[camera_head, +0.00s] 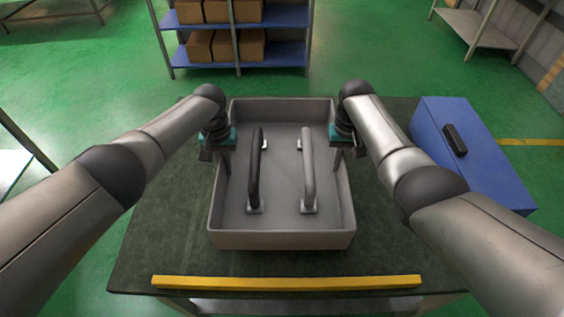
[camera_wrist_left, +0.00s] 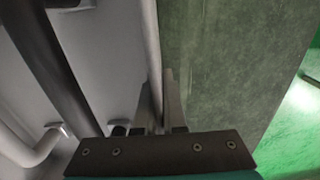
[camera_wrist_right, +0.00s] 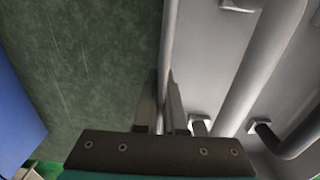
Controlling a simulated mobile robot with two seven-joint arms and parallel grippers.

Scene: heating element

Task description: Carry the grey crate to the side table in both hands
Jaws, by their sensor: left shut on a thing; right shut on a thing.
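The grey crate (camera_head: 281,240) sits on the dark green table (camera_head: 170,235), in the middle of the head view. Inside it are a black handle (camera_head: 255,168) and a grey handle (camera_head: 308,172), side by side. My left gripper (camera_head: 224,160) is shut on the crate's left wall; the left wrist view shows the wall (camera_wrist_left: 152,50) between its fingers (camera_wrist_left: 157,100). My right gripper (camera_head: 338,160) is shut on the right wall, and the right wrist view shows that wall (camera_wrist_right: 169,40) between its fingers (camera_wrist_right: 163,102). I cannot tell which surface is the side table.
A blue box (camera_head: 485,160) with a black handle stands at the table's right. A yellow strip (camera_head: 285,282) runs along the near edge. A blue shelf (camera_head: 275,52) with cardboard boxes stands behind. Another table (camera_head: 480,28) is at the far right, with open green floor (camera_head: 390,60) between.

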